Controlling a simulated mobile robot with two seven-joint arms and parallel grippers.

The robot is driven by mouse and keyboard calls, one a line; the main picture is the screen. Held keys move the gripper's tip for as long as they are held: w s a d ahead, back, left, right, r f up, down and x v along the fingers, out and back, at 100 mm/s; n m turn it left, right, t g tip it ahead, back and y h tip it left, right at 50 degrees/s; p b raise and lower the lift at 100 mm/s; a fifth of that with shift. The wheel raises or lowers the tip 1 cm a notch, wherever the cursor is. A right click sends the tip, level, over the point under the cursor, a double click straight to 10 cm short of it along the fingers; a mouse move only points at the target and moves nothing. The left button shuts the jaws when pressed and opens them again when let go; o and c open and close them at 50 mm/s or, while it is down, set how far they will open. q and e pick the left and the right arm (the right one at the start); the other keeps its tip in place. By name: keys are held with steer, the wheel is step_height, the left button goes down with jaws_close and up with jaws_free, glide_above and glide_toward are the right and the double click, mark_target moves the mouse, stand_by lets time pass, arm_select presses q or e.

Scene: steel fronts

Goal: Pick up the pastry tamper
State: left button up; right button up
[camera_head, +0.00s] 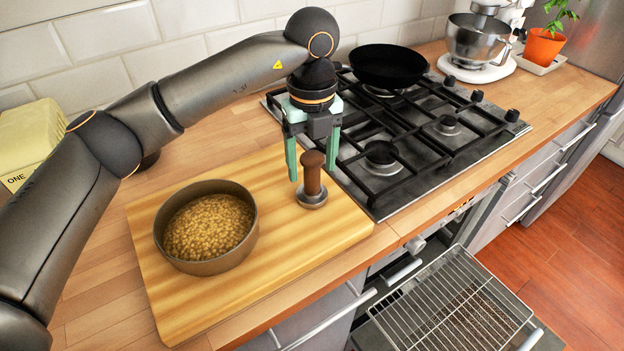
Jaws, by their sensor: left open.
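The pastry tamper (312,181) stands upright on the wooden cutting board (330,232), with a brown handle and a round metal base. My left gripper (312,167) points down over it, with green fingers apart on either side of the handle's upper part. The gripper is open, and I cannot tell whether either finger touches the handle. My right gripper is not in view.
A round pan of crumbly filling (212,262) sits on the board left of the tamper. The gas hob (440,160) with a black frying pan (388,66) is close on the right. An oven rack (450,310) sticks out below the counter's front edge.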

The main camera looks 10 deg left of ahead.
arm_select(q)
step_height(320, 180, down, 2)
steer(key=shift+f, duration=0.1)
jaws_close()
stand_by(0.6)
